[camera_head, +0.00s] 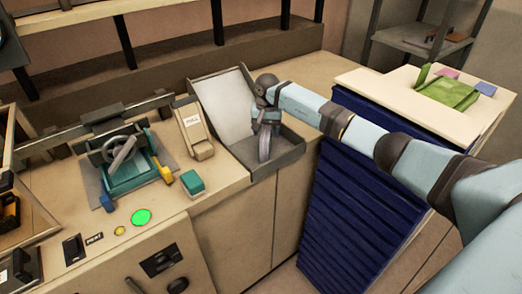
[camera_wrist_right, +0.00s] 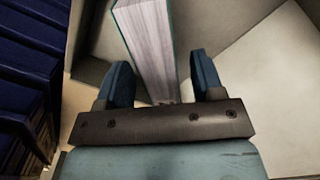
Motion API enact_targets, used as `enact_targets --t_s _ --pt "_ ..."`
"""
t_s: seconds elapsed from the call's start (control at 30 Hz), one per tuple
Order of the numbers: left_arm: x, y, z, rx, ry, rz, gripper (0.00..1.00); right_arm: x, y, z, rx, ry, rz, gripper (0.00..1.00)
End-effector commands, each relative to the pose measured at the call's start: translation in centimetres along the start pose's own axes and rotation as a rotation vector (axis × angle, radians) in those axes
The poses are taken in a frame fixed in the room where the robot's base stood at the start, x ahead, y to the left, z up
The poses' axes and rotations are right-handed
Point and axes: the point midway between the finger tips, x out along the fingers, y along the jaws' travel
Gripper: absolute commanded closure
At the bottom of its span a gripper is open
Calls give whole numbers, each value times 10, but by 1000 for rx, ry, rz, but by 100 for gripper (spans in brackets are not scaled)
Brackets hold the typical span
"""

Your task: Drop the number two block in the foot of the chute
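The chute has a pale sloped back (camera_head: 222,106) and a dark grey walled foot (camera_head: 284,157) at the counter's front. My right gripper (camera_head: 265,128) reaches in from the right and points down inside the foot. In the right wrist view, its two blue fingers (camera_wrist_right: 160,62) stand apart. A block of white pages with a teal edge (camera_wrist_right: 146,38) lies between them, with a gap visible on both sides. I see no number on it. My left gripper is not in view.
Left of the chute stand a beige labelled holder (camera_head: 192,122), a small teal block (camera_head: 192,182) and a teal-based clamp device (camera_head: 128,168). A dark blue slatted panel (camera_head: 362,200) is at the right. A green tray (camera_head: 447,93) lies on the table beyond.

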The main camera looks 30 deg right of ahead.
Motion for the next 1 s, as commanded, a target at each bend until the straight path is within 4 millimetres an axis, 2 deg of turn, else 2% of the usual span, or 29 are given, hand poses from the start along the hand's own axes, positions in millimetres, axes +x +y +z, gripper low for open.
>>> enact_targets --t_s 0.2,0.37,0.8,1.0 --pt "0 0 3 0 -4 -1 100 -1 0 0 0 0 1 38" --pt "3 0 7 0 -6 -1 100 -16 0 -1 0 3 -1 38" --pt "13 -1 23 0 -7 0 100 -110 0 -1 0 3 -1 38" --pt "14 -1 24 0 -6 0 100 -134 0 0 0 1 -1 38"
